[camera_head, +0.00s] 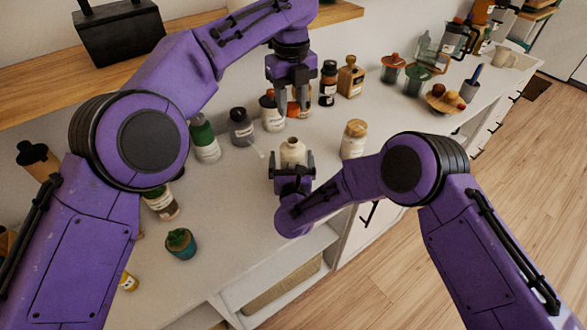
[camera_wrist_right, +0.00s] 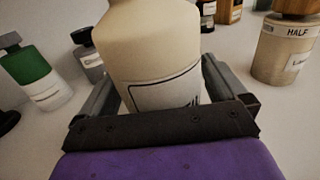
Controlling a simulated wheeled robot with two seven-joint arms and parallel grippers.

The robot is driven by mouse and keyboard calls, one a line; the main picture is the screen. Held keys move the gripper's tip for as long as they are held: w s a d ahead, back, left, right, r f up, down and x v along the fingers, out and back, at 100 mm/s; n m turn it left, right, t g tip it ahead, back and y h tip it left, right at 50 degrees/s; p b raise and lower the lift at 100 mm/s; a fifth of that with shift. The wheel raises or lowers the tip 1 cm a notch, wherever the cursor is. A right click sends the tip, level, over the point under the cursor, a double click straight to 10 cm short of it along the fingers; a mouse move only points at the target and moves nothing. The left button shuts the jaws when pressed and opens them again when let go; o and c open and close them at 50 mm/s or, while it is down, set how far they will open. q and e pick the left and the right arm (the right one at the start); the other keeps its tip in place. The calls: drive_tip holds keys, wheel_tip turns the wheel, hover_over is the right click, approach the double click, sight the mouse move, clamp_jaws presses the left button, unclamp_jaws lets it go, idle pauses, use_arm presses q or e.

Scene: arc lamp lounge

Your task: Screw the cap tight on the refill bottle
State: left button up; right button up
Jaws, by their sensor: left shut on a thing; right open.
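A cream bottle with a pale label, which I take as the refill bottle (camera_head: 292,152), stands upright on the counter. In the right wrist view the bottle (camera_wrist_right: 155,55) fills the middle, its top cut off by the frame. My right gripper (camera_head: 292,163) is open, with a finger on each side of the bottle. My left gripper (camera_head: 293,108) points down above and behind the bottle, clearly apart from it. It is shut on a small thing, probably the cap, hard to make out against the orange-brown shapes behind. No cap shows clearly on the bottle.
A wooden-capped jar (camera_head: 354,139) stands right of the bottle. A small potted plant (camera_head: 181,243) is at front left. The counter's front edge is close to my right arm.

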use_arm(q)
drive_tip(key=shift+d, duration=0.1)
use_arm(e)
drive_tip(key=shift+d, duration=0.1)
drive_tip(key=c, duration=1.5)
use_arm(q)
hover_over(293, 143)
drive_tip(key=shift+f, duration=2.5)
drive_tip(key=shift+f, duration=0.9)
drive_tip(key=shift+f, duration=0.5)
